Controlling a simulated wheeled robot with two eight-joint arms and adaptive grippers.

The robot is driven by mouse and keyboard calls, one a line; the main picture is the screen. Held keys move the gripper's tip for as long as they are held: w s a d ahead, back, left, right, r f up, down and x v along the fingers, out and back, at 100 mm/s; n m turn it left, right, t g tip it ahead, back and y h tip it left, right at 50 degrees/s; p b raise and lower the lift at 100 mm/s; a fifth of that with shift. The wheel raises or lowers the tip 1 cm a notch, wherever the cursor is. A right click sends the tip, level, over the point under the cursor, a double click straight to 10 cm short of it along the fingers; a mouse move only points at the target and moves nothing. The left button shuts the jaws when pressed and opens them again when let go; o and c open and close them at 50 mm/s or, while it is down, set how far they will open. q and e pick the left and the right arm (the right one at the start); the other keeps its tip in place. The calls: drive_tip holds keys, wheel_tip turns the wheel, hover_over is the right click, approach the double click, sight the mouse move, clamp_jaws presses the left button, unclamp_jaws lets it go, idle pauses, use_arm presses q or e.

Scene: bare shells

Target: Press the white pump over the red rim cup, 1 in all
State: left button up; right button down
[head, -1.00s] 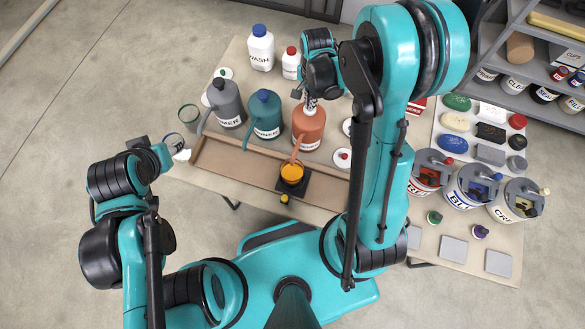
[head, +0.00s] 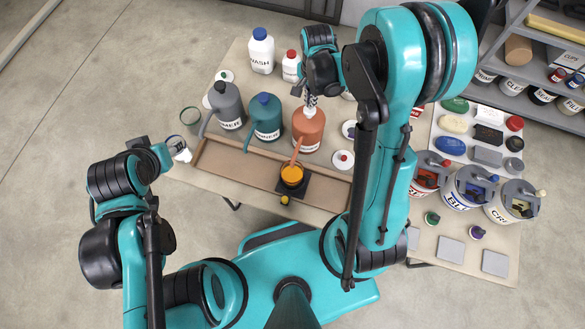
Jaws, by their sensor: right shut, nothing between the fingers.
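An orange-red bottle (head: 308,132) stands on the table with a white pump head (head: 309,112) on top. Its long spout (head: 296,151) reaches down to a small cup (head: 292,174) with orange contents, standing on a black square base. The cup's rim colour is hard to tell from the contents. My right gripper (head: 310,100) is shut and empty, pointing down just above the white pump head; I cannot tell whether it touches. My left gripper (head: 172,150) is at the table's left end, away from the bottle; its fingers are too small to read.
A teal bottle (head: 264,118) and a grey bottle (head: 227,105), both with spouts, stand left of the orange-red one. A long brown tray (head: 228,168) runs along the front. Clear cups (head: 190,116) are at the left. A side table (head: 452,250) at right holds paint cans.

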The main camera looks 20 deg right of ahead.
wheel_tip(320, 180, up, 6)
drive_tip(key=p, duration=0.4)
idle(0.7)
